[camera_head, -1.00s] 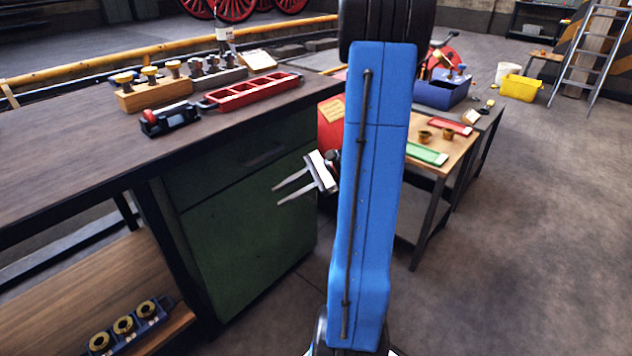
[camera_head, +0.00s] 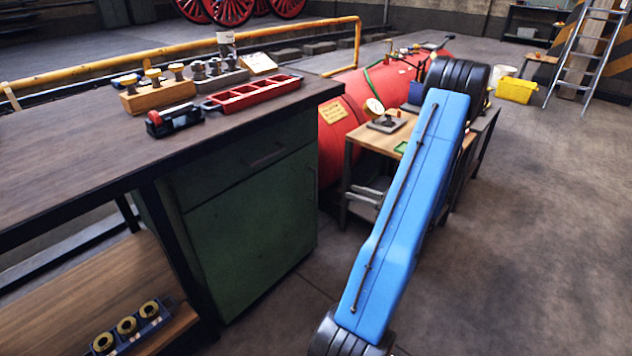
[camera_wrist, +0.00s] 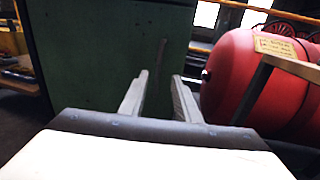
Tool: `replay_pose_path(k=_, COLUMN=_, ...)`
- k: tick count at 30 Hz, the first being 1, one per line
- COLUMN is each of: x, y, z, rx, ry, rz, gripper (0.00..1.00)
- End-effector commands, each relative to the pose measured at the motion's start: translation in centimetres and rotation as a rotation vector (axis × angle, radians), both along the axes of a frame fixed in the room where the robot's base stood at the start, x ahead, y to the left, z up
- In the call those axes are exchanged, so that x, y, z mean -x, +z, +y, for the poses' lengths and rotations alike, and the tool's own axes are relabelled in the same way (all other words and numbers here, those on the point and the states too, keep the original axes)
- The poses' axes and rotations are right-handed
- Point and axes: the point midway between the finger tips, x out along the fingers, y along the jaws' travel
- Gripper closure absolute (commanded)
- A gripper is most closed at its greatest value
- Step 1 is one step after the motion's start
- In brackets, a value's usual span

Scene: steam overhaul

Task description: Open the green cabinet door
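The green cabinet (camera_head: 245,220) stands under the dark workbench, with a drawer above its door. The door (camera_head: 255,235) looks shut, flush with the front. A slim upright handle (camera_head: 311,182) sits near its right edge. In the wrist view the green door (camera_wrist: 95,50) fills the upper left, and the handle (camera_wrist: 160,55) stands upright between my fingertips in the picture, beyond them. My gripper (camera_wrist: 160,82) is open and empty, pointing at the door. In the head view my gripper (camera_head: 352,196) is right of the cabinet, apart from it, partly hidden by my blue arm.
A red tank (camera_head: 345,125) lies behind and right of the cabinet. A small wooden-topped table (camera_head: 375,138) with a gauge stands close to my gripper. The workbench top (camera_head: 60,150) holds bolts and a red tray (camera_head: 250,93).

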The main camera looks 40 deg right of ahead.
Motion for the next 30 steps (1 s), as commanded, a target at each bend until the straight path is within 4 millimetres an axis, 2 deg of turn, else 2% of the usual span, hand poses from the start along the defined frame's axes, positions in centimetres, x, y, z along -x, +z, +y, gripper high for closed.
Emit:
replay_pose_path(k=8, x=-3.0, y=0.0, z=0.9, rx=0.001, ry=0.004, rz=0.001, gripper=0.71)
replay_pose_path(k=30, x=-14.2, y=0.0, z=4.1, rx=0.002, ry=0.005, rz=0.000, gripper=0.71)
